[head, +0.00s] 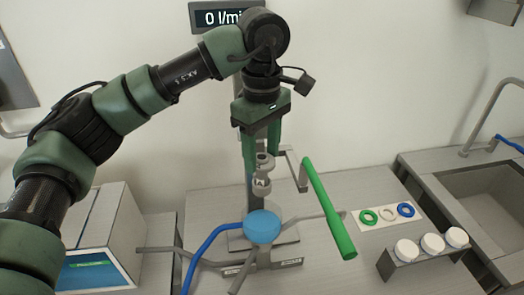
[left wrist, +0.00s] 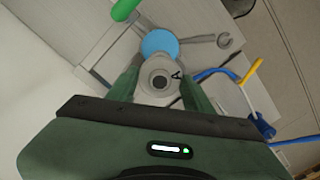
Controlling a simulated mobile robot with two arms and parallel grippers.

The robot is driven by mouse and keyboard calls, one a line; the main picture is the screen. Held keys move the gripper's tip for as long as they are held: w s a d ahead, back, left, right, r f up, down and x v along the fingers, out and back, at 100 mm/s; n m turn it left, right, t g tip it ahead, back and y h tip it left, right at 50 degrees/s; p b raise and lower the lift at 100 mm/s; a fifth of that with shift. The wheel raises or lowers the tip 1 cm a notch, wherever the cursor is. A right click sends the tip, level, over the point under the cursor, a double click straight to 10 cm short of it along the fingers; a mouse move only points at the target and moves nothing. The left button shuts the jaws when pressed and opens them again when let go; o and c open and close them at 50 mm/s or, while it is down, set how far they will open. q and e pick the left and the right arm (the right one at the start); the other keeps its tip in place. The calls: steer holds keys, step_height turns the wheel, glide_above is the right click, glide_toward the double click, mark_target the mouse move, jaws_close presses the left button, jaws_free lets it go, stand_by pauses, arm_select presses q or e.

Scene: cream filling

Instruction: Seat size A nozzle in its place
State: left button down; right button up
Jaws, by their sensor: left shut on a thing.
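My left gripper (head: 262,172) points down above the middle of the bench. It is shut on a pale grey nozzle (head: 262,183), held upright over a machine with a blue round disc (head: 263,224). There is a gap between the nozzle and the disc. In the left wrist view the nozzle (left wrist: 149,91) is a round piece with a dark bore and a letter A on its rim, between the fingertips of the gripper (left wrist: 158,85). The blue disc (left wrist: 159,42) shows just beyond it. My right gripper is not in view.
A green lever (head: 330,208) stands right of the nozzle. A blue hose (head: 205,245) runs to the left. A white card (head: 376,225) with green, white and blue rings, a rack (head: 400,265) of white caps and a sink (head: 490,190) lie right. A white box (head: 110,215) stands left.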

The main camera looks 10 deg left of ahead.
arm_select(q)
steer(key=shift+f+b, duration=0.8)
steer(key=shift+f, duration=0.35)
steer(key=shift+f+b, duration=0.85)
steer(key=shift+f, duration=0.25)
steer(key=shift+f, duration=0.2)
steer(key=c, duration=0.5)
jaws_free()
steer(key=shift+r, duration=0.15)
